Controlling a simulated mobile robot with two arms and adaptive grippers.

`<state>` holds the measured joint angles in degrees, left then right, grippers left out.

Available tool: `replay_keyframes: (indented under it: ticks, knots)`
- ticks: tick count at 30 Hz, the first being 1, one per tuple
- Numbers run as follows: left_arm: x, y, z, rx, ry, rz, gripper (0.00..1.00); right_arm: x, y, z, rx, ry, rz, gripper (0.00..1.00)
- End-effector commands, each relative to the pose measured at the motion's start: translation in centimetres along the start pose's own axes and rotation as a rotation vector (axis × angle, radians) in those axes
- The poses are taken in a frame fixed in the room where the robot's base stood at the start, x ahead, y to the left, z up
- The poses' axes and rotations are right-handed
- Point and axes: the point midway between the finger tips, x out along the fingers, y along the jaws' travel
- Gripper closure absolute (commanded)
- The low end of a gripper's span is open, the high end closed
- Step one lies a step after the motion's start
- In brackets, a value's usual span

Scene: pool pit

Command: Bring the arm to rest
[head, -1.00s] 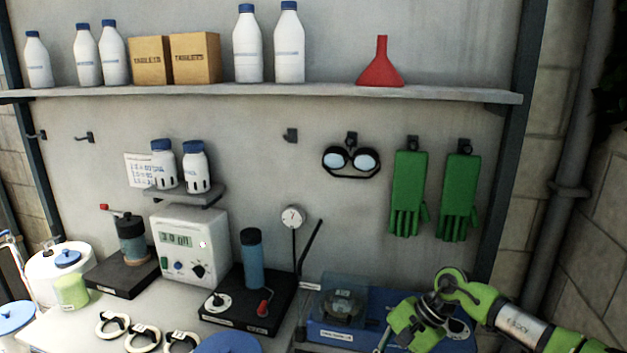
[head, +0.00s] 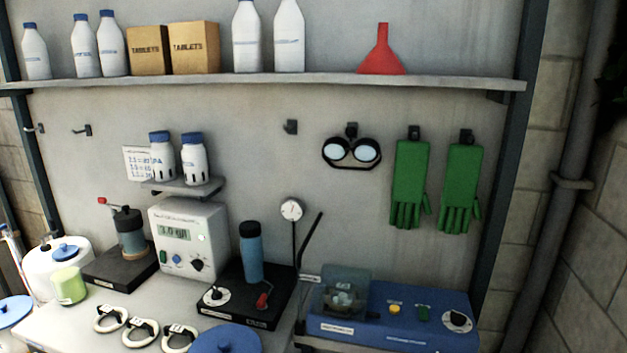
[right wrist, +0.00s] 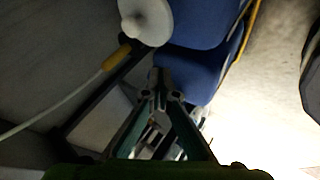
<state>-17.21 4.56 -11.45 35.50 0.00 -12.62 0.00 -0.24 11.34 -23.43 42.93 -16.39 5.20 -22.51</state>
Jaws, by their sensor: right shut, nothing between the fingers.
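My right gripper (right wrist: 160,95) shows only in the right wrist view, where its two green-edged fingers come together at the tips. It is shut with nothing between the fingers. Beyond the fingertips is a dark blue body (right wrist: 195,70), and beside it a round white disc-shaped thing (right wrist: 145,20). I cannot tell what these two are. No arm shows in the head view, and my left gripper is not in view.
The bench holds a blue machine (head: 400,325) at the right, a white display box (head: 190,240), a black base with a blue cylinder (head: 251,258), and several rings. Above are green gloves (head: 410,180), goggles (head: 351,152) and a shelf (head: 280,81) with bottles, boxes and a red funnel (head: 382,52).

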Motion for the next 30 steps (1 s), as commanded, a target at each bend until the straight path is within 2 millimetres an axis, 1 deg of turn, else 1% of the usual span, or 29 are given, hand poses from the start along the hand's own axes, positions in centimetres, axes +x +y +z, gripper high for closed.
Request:
replay_keyframes:
  ticks: [1,2,3,5,6,8,9,12,15,18,20,30]
  knots:
    - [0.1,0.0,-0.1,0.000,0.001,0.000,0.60,-0.9,-3.6,2.4,0.109,-0.064,-0.043,1.00]
    - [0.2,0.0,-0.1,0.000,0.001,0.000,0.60,-1.5,-5.5,3.7,0.171,-0.103,-0.065,1.00]
    - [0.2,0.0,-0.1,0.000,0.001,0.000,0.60,-2.4,-8.0,5.2,0.252,-0.154,-0.093,1.00]
    - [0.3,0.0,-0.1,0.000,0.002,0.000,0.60,-3.9,-11.7,7.5,0.371,-0.231,-0.131,1.00]
    - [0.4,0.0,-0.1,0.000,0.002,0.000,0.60,-5.1,-14.2,8.8,0.448,-0.284,-0.155,1.00]
    - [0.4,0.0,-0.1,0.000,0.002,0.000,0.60,-6.9,-17.8,10.6,0.556,-0.360,-0.186,1.00]
    - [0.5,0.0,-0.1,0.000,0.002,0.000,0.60,-8.2,-20.0,11.6,0.622,-0.409,-0.205,1.00]
    - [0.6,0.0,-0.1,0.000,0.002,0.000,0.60,-11.0,-24.6,13.4,0.758,-0.514,-0.240,1.00]
    - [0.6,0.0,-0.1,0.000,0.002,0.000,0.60,-13.2,-27.7,14.5,0.851,-0.590,-0.261,1.00]
    - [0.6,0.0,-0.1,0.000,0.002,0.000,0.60,-14.5,-29.4,14.9,0.901,-0.631,-0.272,1.00]
    - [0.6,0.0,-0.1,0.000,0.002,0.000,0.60,-14.8,-29.8,15.0,0.916,-0.643,-0.274,1.00]
    - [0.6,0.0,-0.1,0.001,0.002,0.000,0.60,-14.9,-29.9,15.1,0.917,-0.645,-0.275,1.00]
